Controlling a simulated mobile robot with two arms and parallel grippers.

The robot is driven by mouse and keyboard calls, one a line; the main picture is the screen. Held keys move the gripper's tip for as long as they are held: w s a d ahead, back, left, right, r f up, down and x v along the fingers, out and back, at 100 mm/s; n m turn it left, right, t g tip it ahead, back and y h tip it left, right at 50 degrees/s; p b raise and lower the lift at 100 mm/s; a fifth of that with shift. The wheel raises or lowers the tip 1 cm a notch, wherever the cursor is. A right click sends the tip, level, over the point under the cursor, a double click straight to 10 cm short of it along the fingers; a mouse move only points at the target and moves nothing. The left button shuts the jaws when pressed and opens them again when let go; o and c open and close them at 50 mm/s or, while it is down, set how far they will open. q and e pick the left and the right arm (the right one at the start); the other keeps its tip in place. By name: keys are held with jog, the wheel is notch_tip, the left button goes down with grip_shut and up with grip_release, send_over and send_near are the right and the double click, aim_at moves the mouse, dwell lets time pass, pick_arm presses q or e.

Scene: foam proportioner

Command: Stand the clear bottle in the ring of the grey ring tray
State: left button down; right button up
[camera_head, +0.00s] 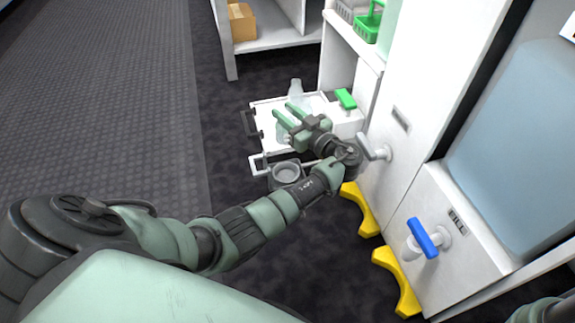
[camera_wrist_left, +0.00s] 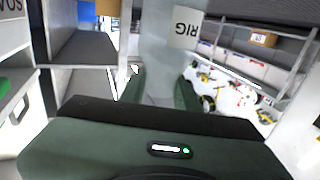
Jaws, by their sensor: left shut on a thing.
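My left gripper (camera_head: 288,113) is shut on the clear bottle (camera_wrist_left: 168,45), which stands out large between the fingers in the left wrist view, with a white label on it. In the head view a clear bottle shape (camera_head: 296,88) shows just beyond the fingers; I cannot tell whether it is the held one. The grey ring tray (camera_head: 286,174) sits low, nearer than the gripper, below my left forearm, and its ring looks empty. My right gripper is out of the head view.
A white pulled-out tray (camera_head: 265,118) lies beneath the gripper. A white cabinet with a green-handled tap (camera_head: 345,98) and a blue-handled tap (camera_head: 425,238) stands to the right. Yellow feet (camera_head: 398,283) jut out at floor level. Open dark floor lies left.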

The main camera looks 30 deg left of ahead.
pick_arm(q)
notch_tip(320, 180, down, 18)
jog(key=b, duration=1)
jog(key=shift+r, duration=0.2)
jog(key=shift+d+f, duration=0.1)
jog(key=shift+f, duration=0.05)
jog(key=shift+f, duration=0.1)
jog(key=c, duration=1)
grip_release()
jog(key=shift+c, duration=0.2)
